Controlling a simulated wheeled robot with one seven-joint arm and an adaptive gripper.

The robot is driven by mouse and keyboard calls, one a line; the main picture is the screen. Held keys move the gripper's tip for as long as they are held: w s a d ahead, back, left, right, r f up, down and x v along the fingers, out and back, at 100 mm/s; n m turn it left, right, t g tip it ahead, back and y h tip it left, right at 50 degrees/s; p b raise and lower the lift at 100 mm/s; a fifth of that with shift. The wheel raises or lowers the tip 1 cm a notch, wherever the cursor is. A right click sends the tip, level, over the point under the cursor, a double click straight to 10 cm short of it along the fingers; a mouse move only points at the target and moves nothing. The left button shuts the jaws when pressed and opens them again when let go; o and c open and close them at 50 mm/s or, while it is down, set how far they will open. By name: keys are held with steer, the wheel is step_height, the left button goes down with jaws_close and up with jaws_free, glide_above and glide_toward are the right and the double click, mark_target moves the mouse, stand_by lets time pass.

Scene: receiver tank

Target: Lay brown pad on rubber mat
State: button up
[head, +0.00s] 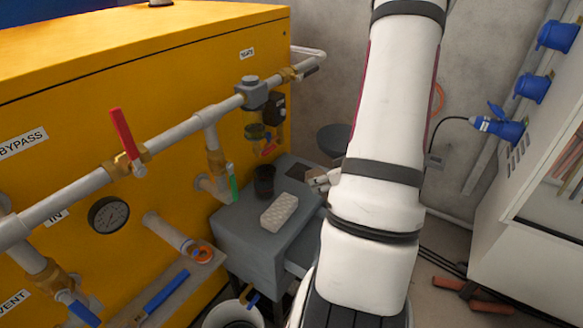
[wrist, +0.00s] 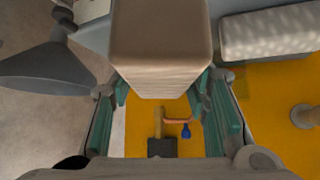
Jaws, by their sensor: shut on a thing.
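The brown pad (wrist: 160,40) is a block between the teal-lined fingers of my gripper (wrist: 160,97) in the wrist view. The fingers are shut on its two sides. I cannot tell whether the pad touches the top. I cannot make out a rubber mat with certainty in either view.
The grey cabinet (head: 240,225) carries a pale dimpled block (head: 279,211) and a dark cup (head: 264,182). A grey funnel (head: 333,138) stands behind. Yellow housing with pipes and a red-handled valve (head: 124,138) fills the left. A white bucket (head: 232,314) stands below.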

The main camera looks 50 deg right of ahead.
steer(key=w+d+b, duration=0.1)
steer(key=w+d, duration=0.1)
steer(key=w, duration=0.2)
steer(key=w+d+f+b, duration=0.1)
steer(key=w+d, duration=0.2)
steer(key=w, duration=0.2)
steer(key=w+d+b, duration=0.1)
steer(key=w+d, duration=0.1)
steer(key=w, duration=0.2)
steer(key=shift+w+d+f, duration=0.2)
steer(key=shift+w+d, duration=0.1)
steer(key=shift+d, duration=0.05)
steer(key=shift+w+d+f, duration=0.15)
steer(key=shift+w, duration=0.15)
steer(key=shift+s+f+b, duration=0.1)
steer(key=shift+f+b, duration=1.4)
steer(key=shift+f, duration=0.1)
steer(key=shift+f, duration=0.1)
steer(key=o, duration=1.3)
